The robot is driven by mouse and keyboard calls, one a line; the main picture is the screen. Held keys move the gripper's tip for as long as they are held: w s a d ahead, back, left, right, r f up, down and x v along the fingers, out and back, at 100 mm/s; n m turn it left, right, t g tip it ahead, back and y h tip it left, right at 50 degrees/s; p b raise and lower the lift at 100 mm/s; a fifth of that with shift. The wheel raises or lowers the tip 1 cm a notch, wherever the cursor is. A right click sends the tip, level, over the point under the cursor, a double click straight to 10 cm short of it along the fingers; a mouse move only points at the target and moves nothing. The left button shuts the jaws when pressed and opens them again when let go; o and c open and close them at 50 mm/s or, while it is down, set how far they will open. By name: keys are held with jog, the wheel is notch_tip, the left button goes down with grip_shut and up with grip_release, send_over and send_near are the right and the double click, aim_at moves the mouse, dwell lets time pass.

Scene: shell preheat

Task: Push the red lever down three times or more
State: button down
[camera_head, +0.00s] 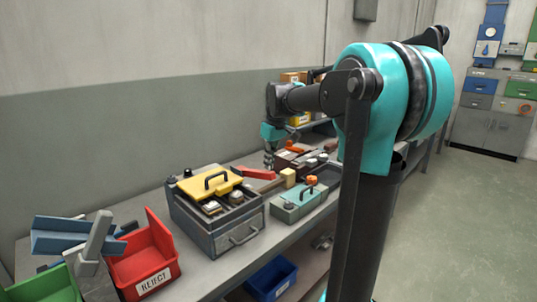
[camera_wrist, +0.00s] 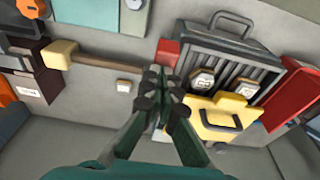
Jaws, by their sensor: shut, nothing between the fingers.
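The red lever (camera_head: 257,173) lies on the bench behind the grey toolbox in the head view. In the wrist view a red block (camera_wrist: 167,50), which looks like part of it, shows just beyond my fingertips. My gripper (camera_head: 269,165) points down over the lever's right part, with its fingers together and nothing between them. In the wrist view my gripper (camera_wrist: 163,85) hides most of what lies beneath it. I cannot tell whether the fingertips touch the lever or how far down the lever is.
The grey toolbox (camera_head: 236,237) with a yellow lid (camera_head: 208,182) stands in front of the lever. A mallet with a yellow head (camera_head: 288,177) and a green-grey box (camera_head: 298,206) are to the right. A red REJECT bin (camera_head: 145,268) is at left. The wall rises behind.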

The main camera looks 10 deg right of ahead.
jog(key=shift+f, duration=0.2)
notch_tip(320, 180, down, 8)
jog(key=s+d+t+y, duration=0.1)
jog(key=s+t+y, duration=0.1)
jog(key=t+y, duration=0.1)
jog(key=shift+s+d+t, duration=0.15)
jog(key=shift+d+t, duration=0.1)
jog(key=shift+t, duration=0.45)
jog(key=shift+f, duration=0.15)
